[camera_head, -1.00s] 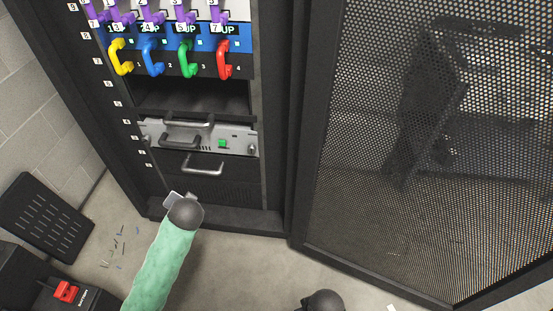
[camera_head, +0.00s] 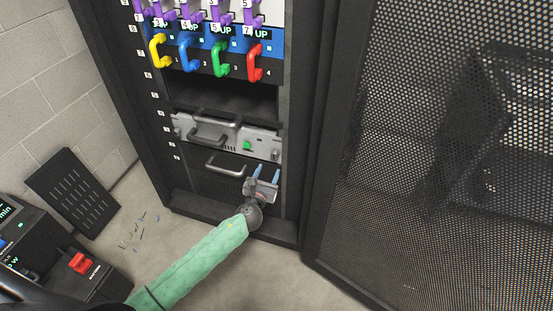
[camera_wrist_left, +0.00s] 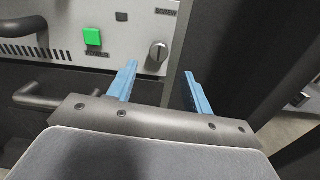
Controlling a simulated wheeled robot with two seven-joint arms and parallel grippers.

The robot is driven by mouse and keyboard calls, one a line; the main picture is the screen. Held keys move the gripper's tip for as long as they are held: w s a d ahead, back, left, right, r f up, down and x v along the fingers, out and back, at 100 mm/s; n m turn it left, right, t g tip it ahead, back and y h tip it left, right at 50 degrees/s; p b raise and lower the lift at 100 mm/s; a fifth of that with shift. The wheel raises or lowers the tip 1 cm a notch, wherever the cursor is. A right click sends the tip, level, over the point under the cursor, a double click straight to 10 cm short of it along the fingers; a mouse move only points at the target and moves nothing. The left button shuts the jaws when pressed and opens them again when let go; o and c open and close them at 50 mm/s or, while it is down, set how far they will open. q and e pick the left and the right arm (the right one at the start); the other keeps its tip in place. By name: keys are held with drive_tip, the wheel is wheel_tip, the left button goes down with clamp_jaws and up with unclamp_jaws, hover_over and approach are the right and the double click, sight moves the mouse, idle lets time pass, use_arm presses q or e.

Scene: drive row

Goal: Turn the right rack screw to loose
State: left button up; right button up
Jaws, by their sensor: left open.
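The right rack screw (camera_wrist_left: 158,52) is a grey slotted knob at the right end of the silver panel, under a label that reads SCREW. In the head view the same screw (camera_head: 276,155) shows at the panel's right end. My left gripper (camera_head: 264,172) is open and empty, just below the screw, with its blue fingers pointing up toward the panel. In the left wrist view the fingers of my left gripper (camera_wrist_left: 160,80) stand apart, and the screw appears between and beyond them, not touched. My right gripper is not in view.
The silver panel (camera_head: 225,136) has a green power button (camera_head: 247,146) and dark handles. Coloured handles (camera_head: 221,60) hang above. A perforated door (camera_head: 440,150) stands open on the right. A red switch (camera_head: 83,263) sits at lower left, with small loose bits on the floor.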

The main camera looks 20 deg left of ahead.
sight(274, 157)
use_arm(q)
drive_tip(key=shift+m, duration=0.3)
drive_tip(key=shift+w, duration=3.9)
drive_tip(key=c, duration=1)
